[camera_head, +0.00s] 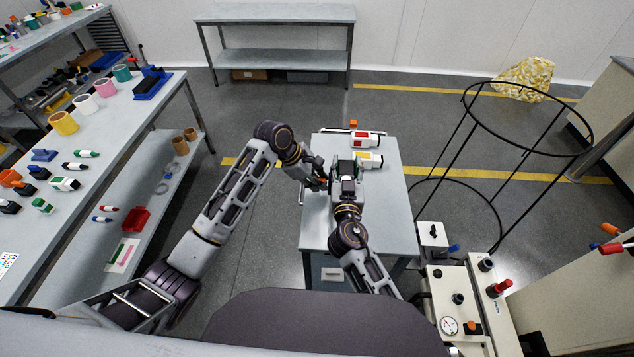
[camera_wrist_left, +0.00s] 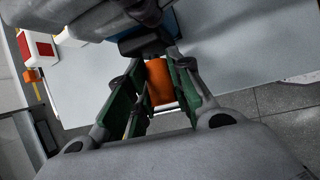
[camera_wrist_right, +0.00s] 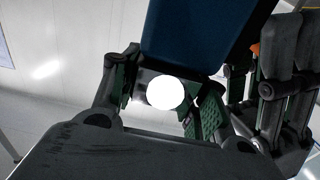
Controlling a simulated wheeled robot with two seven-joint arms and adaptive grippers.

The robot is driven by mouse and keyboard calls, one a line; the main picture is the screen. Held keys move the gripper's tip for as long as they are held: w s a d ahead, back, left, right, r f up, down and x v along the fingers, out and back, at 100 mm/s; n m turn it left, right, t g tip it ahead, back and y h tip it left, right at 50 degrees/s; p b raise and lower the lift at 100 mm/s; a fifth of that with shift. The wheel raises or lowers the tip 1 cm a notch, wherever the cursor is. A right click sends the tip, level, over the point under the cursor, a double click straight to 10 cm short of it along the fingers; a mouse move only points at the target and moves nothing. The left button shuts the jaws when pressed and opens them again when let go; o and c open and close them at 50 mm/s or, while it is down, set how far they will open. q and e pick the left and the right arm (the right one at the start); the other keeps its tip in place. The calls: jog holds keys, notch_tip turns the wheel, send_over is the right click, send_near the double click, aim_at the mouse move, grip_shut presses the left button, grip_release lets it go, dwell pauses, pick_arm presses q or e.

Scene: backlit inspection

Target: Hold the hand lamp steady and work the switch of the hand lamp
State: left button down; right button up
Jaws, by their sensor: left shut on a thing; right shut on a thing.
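The hand lamp is mostly hidden by my grippers in the head view. In the left wrist view an orange cylindrical part, which I take as the hand lamp (camera_wrist_left: 160,82), sits between the green-padded fingers of my left gripper (camera_wrist_left: 158,108). In the right wrist view a dark part with a bright white round face (camera_wrist_right: 165,92) sits between the fingers of my right gripper (camera_wrist_right: 160,98). A blue body (camera_wrist_right: 200,35) lies just above it. In the head view my left gripper (camera_head: 319,183) and right gripper (camera_head: 346,164) are close together over the table. The switch cannot be made out.
The small table (camera_head: 315,230) is clear toward its front. A red-and-white box (camera_head: 365,138) and a yellow-and-white box (camera_head: 372,160) stand at its back, with a small orange item (camera_head: 353,124) behind. A black wire frame (camera_head: 530,125) stands right of the table.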

pick_arm(q)
jog(key=shift+d+r+y, duration=0.2)
jog(key=shift+r+y, duration=0.15)
jog(key=shift+y, duration=0.75)
pick_arm(e)
jog(key=shift+f, duration=0.3)
pick_arm(q)
jog(key=c, duration=1.3)
grip_release()
jog(key=shift+o, duration=0.2)
jog(key=shift+r, duration=0.15)
jog(key=v, duration=1.2)
jog(key=shift+s, duration=0.1)
